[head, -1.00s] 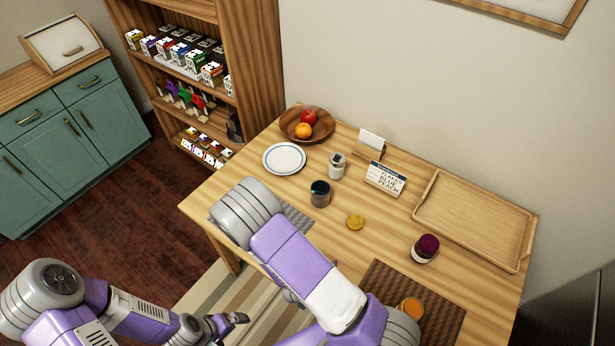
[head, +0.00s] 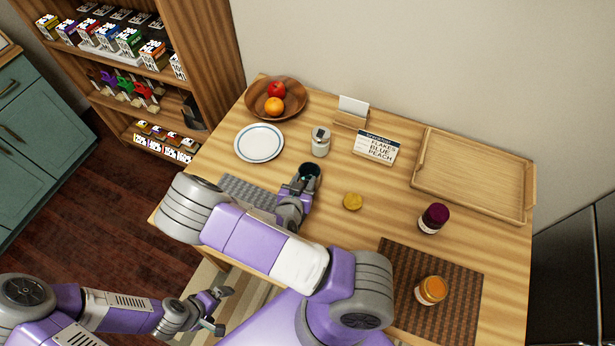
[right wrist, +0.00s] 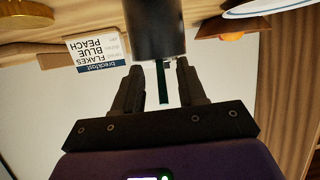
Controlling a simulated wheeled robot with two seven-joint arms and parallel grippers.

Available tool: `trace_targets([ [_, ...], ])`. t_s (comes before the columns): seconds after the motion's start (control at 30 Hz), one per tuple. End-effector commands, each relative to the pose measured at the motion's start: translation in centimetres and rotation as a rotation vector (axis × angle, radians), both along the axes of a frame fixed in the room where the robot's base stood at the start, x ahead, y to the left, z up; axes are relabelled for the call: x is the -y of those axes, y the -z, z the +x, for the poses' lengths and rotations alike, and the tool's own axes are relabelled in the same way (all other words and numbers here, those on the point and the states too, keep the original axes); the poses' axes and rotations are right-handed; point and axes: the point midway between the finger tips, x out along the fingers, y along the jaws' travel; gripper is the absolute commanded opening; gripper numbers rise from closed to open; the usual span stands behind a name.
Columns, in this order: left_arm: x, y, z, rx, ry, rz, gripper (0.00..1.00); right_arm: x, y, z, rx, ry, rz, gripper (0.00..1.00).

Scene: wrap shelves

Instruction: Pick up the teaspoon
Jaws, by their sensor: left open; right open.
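The dark cup (head: 311,170) stands on the table, partly covered by my right gripper (head: 301,182) in the head view. In the right wrist view, which is upside down, the dark cup (right wrist: 155,28) shows at the top. A thin dark green strip (right wrist: 162,82) extends from its rim between the open fingers of my right gripper (right wrist: 160,88). It looks like the teaspoon's handle; the rest is hidden, and I cannot tell whether a finger touches it. My left gripper (head: 220,310) is open and empty, low beside the table's front.
A white canister (head: 320,142), a plate (head: 259,142) and a fruit bowl (head: 252,108) stand behind the cup. A menu sign (head: 374,147), yellow lid (head: 353,201), purple-topped jar (head: 433,218), orange-topped jar (head: 431,291) and wooden tray (head: 470,175) are to the right.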

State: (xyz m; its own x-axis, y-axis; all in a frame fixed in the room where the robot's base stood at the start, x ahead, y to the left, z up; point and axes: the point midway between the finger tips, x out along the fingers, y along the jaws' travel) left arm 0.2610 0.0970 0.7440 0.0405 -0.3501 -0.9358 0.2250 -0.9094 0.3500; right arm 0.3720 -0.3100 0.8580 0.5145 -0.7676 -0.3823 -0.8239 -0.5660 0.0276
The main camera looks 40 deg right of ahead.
Motion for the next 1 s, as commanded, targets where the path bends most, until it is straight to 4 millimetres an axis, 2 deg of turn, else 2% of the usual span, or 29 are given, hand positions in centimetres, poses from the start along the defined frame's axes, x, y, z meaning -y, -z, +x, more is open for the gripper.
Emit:
trace_targets([
  [0.1,0.01,0.08,0.02,0.000,0.000,0.000,1.00,0.67,0.32,0.39,-0.001,0.001,-0.001,0.41],
  [0.3,0.00,0.06,0.01,0.000,0.000,0.000,1.00,0.66,0.32,0.44,-0.001,-0.001,0.001,0.41],
  [0.33,0.00,0.06,0.02,0.000,0.000,0.000,1.00,0.66,0.32,0.44,-0.001,-0.001,0.001,0.39],
  [0.6,0.00,0.07,0.01,0.000,0.000,0.000,1.00,0.64,0.34,0.43,-0.001,-0.001,0.001,0.00],
  [0.9,0.01,0.06,0.01,0.000,0.000,0.000,1.00,0.64,0.29,0.42,-0.001,0.000,0.000,0.00],
  [1.0,0.01,-0.14,0.01,0.000,0.000,0.000,1.00,0.64,-0.36,0.42,-0.001,0.000,0.001,0.00],
])
